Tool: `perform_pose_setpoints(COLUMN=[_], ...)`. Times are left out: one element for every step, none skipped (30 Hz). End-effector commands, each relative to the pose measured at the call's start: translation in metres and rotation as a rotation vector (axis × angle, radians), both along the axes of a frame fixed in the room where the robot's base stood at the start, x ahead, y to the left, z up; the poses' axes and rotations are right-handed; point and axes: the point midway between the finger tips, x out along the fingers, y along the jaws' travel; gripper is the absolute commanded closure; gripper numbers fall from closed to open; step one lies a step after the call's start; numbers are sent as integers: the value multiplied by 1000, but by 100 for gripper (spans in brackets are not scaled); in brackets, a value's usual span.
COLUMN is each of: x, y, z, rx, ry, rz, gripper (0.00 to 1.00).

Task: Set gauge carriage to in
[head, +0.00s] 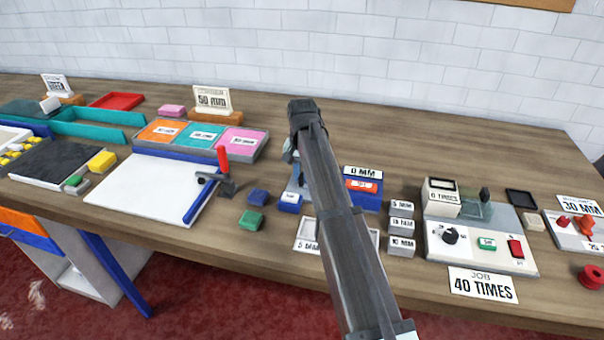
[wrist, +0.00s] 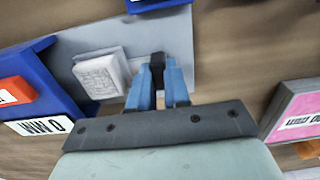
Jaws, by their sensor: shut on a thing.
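My gripper (wrist: 158,88) is shut on a small dark knob (wrist: 157,61) that looks like the handle of the gauge carriage. The knob stands over a pale grey plate (wrist: 180,45), beside a white square block (wrist: 101,72). In the head view my gripper (head: 291,157) is at the left of the blue gauge unit (head: 362,201), whose card reads 0 MM. My arm hides most of the plate and the knob there. The blue unit also shows at the left of the wrist view (wrist: 48,72). No "in" marking can be read.
Small grey blocks (head: 401,227) with mm labels and a counter box (head: 480,245) stand to the right. A pink bin (wrist: 295,108) is close by. The table behind the gauge is clear.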

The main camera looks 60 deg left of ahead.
Motion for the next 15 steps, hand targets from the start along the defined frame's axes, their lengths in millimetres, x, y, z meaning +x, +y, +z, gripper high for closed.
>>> perform_pose_setpoints(x=[0, 1, 3, 5, 7, 11, 14, 18, 24, 29, 34, 40, 45, 49, 53], y=[0, -1, -3, -5, -8, -12, -15, -20, -26, -31, -36, -42, -46, -50, -54], z=[0, 0, 0, 0, 0, 0, 0, 0, 0, 0, 0, 0, 0, 0, 0], rx=[0, 0, 0, 0, 0, 0, 0, 0, 0, 0, 0, 0, 0, 0, 0], ry=[0, 0, 0, 0, 0, 0, 0, 0, 0, 0, 0, 0, 0, 0, 0], rz=[0, 0, -1, -1, -1, -1, -2, -2, -3, -3, -3, -3, -3, -3, -2], gripper=[100, 100, 100, 100, 100, 100, 100, 100, 100, 100, 100, 100, 100, 100, 100])
